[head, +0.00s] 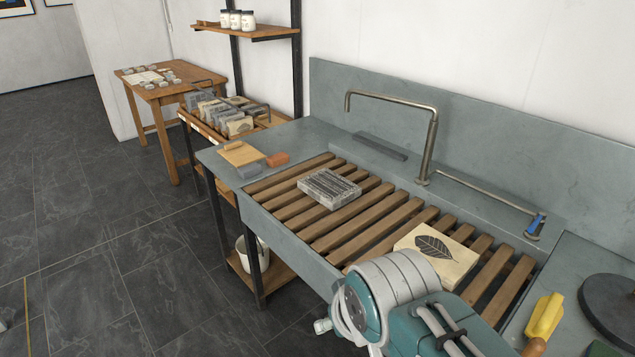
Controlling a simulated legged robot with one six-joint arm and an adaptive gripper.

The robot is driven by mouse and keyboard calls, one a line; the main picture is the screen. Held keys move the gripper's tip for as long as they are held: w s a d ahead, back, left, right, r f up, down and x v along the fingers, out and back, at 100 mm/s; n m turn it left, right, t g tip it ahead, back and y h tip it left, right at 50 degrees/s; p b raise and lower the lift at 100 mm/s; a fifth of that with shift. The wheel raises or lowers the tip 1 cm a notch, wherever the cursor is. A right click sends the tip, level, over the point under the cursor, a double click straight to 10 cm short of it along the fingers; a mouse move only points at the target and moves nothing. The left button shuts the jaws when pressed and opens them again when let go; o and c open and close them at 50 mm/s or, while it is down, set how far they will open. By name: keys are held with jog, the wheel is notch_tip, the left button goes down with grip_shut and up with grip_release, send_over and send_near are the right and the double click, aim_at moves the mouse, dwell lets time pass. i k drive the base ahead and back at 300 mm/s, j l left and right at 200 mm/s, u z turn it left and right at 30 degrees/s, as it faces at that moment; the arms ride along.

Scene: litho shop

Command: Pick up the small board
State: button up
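A small tan wooden board (241,153) lies flat on the grey ledge at the far left corner of the sink. A small light strip or knob shows on its top near the back left edge. My arm comes in from the bottom of the head view, over the near side of the sink, well apart from the board. My gripper cannot be made out.
A striped stone (328,188) and a leaf-printed stone (437,252) lie on the wooden slats (352,232). A bent metal tap (431,150) rises behind. A rack of stones (228,117) stands beyond.

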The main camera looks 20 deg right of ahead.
aim_at(239, 153)
jog(key=i+j+z, duration=0.3)
jog(key=i+j, duration=0.3)
jog(key=i+j+z, duration=0.1)
jog(key=i+j, duration=0.25)
jog(key=i+j+z, duration=0.15)
jog(key=i+j, duration=0.2)
jog(key=i+j+z, duration=0.15)
jog(key=i+j, duration=0.2)
jog(key=i+j+z, duration=0.15)
jog(key=i+j, duration=0.15)
jog(key=j, duration=0.2)
jog(key=i+j+z, duration=0.15)
jog(key=j, duration=0.35)
jog(key=i+j+z, duration=0.1)
jog(key=i+j, duration=0.2)
jog(key=j, duration=0.2)
